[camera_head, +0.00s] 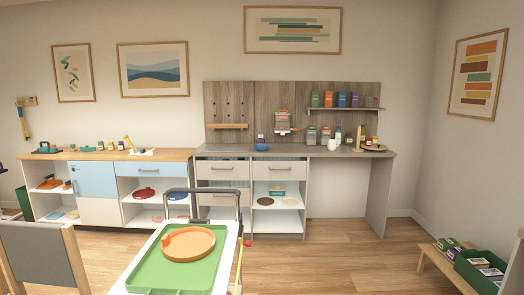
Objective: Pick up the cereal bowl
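A small blue bowl (261,147) sits on the grey counter (225,149) against the far wall, near the left part of the wooden back panel. It is small in the picture; it is the only bowl shape I make out on that counter, and I take it as the cereal bowl. Its inside is too small to tell. My gripper is not in view, so its distance from the bowl does not show.
A cart with a green tray (150,272) and an orange round dish (188,244) stands in front, before the counter. A grey chair (38,254) is at left. A low wooden bench (440,263) stands at right. Floor between cart and bench is clear.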

